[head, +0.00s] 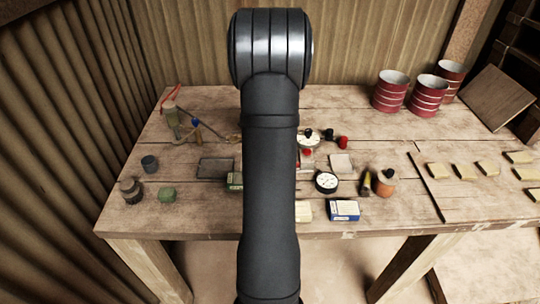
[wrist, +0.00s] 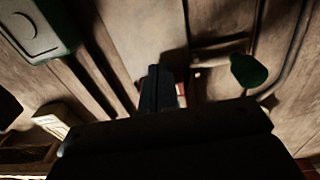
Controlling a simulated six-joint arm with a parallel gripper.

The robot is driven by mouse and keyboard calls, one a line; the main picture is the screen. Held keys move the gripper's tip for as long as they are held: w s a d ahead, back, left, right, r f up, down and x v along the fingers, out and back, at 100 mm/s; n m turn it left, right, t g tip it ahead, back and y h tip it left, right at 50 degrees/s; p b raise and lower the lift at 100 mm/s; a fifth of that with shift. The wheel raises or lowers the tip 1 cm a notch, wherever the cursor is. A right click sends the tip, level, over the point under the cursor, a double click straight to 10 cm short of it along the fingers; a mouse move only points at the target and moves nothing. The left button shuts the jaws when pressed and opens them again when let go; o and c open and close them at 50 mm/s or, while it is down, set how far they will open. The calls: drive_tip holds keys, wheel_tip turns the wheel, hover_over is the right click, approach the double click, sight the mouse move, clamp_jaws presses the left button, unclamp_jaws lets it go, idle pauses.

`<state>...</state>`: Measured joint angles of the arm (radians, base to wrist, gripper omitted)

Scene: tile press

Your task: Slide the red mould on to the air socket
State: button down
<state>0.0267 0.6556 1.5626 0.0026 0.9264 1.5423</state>
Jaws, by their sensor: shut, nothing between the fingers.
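My gripper (wrist: 157,78) shows in the wrist view as dark fingers, shut and with nothing held. A small patch of red and white (wrist: 181,94) shows just beside the fingers, and it may be the red mould; the fingers hide most of it. I cannot tell whether they touch it. In the head view my arm covers the middle of the bench and hides my gripper. A small red part (head: 307,153) shows at the arm's right edge, by a pale round piece with a black knob (head: 308,138). I cannot make out the air socket for certain.
On the wooden bench (head: 400,150) a dial gauge (head: 327,182), a blue and white box (head: 343,209) and an orange-brown pot (head: 385,182) stand right of my arm. Red tins (head: 390,90) stand at the back right. A green object (wrist: 249,71) shows in the wrist view.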

wheel_tip(320, 180, up, 10)
idle(0.4)
drive_tip(key=c, duration=1.8)
unclamp_jaws()
drive_tip(key=shift+d+r, duration=0.1)
drive_tip(key=shift+c, duration=0.2)
drive_tip(key=o, duration=1.3)
drive_tip(key=shift+h, duration=0.6)
drive_tip(key=d+r, duration=0.1)
drive_tip(key=r, duration=0.1)
drive_tip(key=d+r, duration=0.1)
drive_tip(key=r, duration=0.1)
drive_tip(key=d+r, duration=0.1)
drive_tip(key=r, duration=0.2)
drive_tip(key=shift+s, duration=0.1)
drive_tip(key=shift+d+r, duration=0.2)
drive_tip(key=shift+r, duration=0.05)
drive_tip(key=f, duration=0.5)
drive_tip(key=d+f, duration=0.1)
drive_tip(key=f, duration=0.5)
drive_tip(key=d+f, duration=0.1)
drive_tip(key=f, duration=0.5)
drive_tip(key=shift+f, duration=0.2)
